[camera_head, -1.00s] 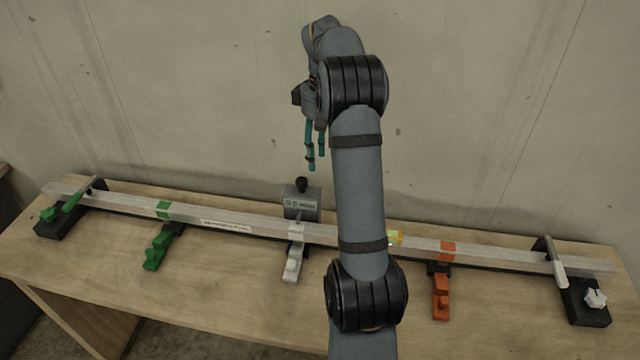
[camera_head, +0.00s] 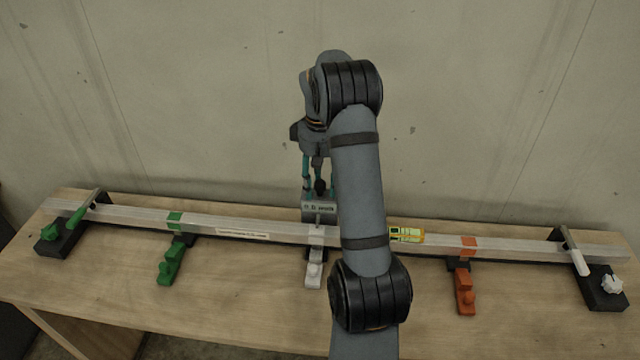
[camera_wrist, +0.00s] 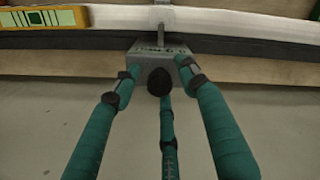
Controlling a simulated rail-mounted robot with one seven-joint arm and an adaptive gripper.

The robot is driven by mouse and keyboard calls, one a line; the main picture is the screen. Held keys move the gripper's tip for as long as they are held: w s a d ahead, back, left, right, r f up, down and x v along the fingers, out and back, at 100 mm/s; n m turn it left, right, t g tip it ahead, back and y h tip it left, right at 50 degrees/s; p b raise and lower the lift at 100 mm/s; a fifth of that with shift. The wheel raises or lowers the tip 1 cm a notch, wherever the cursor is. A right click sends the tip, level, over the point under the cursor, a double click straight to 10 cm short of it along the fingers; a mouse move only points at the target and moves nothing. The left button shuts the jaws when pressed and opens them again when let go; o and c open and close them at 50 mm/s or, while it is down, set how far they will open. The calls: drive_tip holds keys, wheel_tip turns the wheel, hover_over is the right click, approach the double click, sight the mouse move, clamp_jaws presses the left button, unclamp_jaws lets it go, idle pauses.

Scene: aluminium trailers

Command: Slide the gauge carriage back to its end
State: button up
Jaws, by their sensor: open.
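The gauge carriage (camera_head: 318,209) is a grey block with a black knob on top, at the middle of the long aluminium rail (camera_head: 270,224). In the wrist view the carriage (camera_wrist: 146,63) and its black knob (camera_wrist: 159,82) sit between the fingers. My gripper (camera_head: 319,188) is above the carriage, pointing down, with teal fingers. In the wrist view my gripper (camera_wrist: 158,75) is open, its fingers spread around the knob; I cannot tell whether any touches it. My arm hides the rail just right of the carriage.
Green (camera_head: 170,262), white (camera_head: 314,268) and orange (camera_head: 464,288) clamps stand along the rail's front. End blocks (camera_head: 62,238) and (camera_head: 598,290) carry a green and a white lever. A yellow level (camera_head: 407,235) lies by the rail, right of my arm. The front tabletop (camera_head: 230,290) is mostly bare.

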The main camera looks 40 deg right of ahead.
drive_tip(key=shift+c, duration=0.8)
clamp_jaws()
